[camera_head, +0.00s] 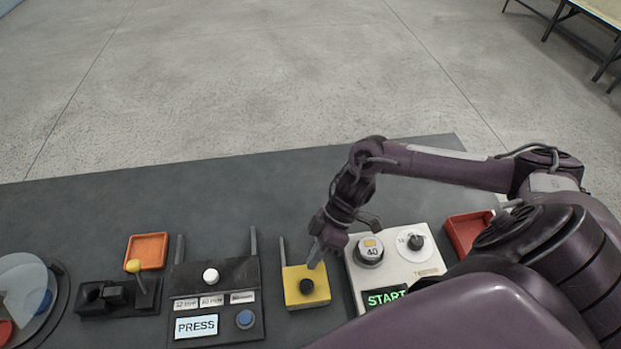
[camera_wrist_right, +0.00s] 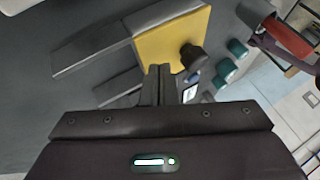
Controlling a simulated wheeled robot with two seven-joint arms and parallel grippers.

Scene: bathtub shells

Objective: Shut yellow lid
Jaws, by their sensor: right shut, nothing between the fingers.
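The yellow lid (camera_head: 297,297) is a square plate with a black knob (camera_head: 306,286) on it, at the front middle of the table in the head view. The lid also shows in the right wrist view (camera_wrist_right: 163,48), with the knob at its right side (camera_wrist_right: 192,56). My right gripper (camera_head: 315,261) is shut and empty, fingers pointing down over the lid's far side by the knob. In the wrist view its fingertips (camera_wrist_right: 158,76) overlap the lid's edge; I cannot tell whether they touch it. What lies under the lid is hidden. My left gripper is out of view.
A white panel (camera_head: 432,257) with dials and a START display stands close right of the lid. A dark panel (camera_head: 238,272) with buttons and a PRESS sign stands left. An orange tray (camera_head: 146,251) and a red tray (camera_head: 468,232) lie farther out. The far table is clear.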

